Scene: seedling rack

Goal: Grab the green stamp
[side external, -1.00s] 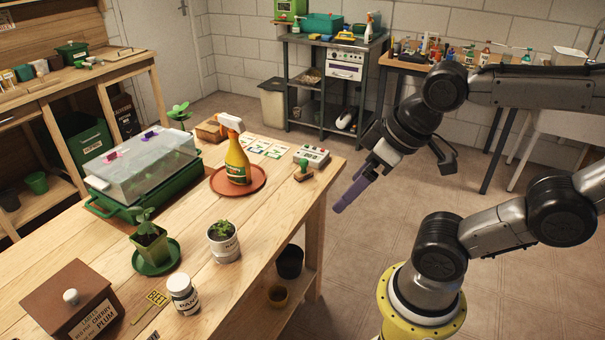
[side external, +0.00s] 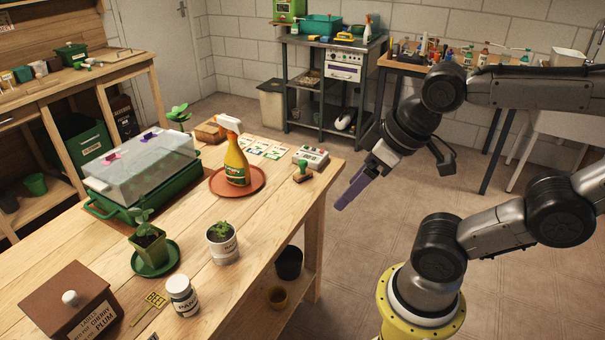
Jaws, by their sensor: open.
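The green stamp (side external: 303,170) has a green knob handle and a brown base. It stands upright near the right edge of the wooden table, in front of a small pale device. My gripper (side external: 340,206) is to the right of the stamp, beyond the table edge and apart from it. Its purple-grey fingers point down and to the left. It is open and holds nothing that I can see; the gap between the fingers is hard to make out from this side.
A yellow spray bottle (side external: 237,163) stands on a terracotta saucer (side external: 260,183) left of the stamp. The pale device (side external: 311,155) sits just behind the stamp, with seed cards (side external: 268,150) to its left. A potted seedling (side external: 222,245) is nearer the front. Bare tabletop lies in front of the stamp.

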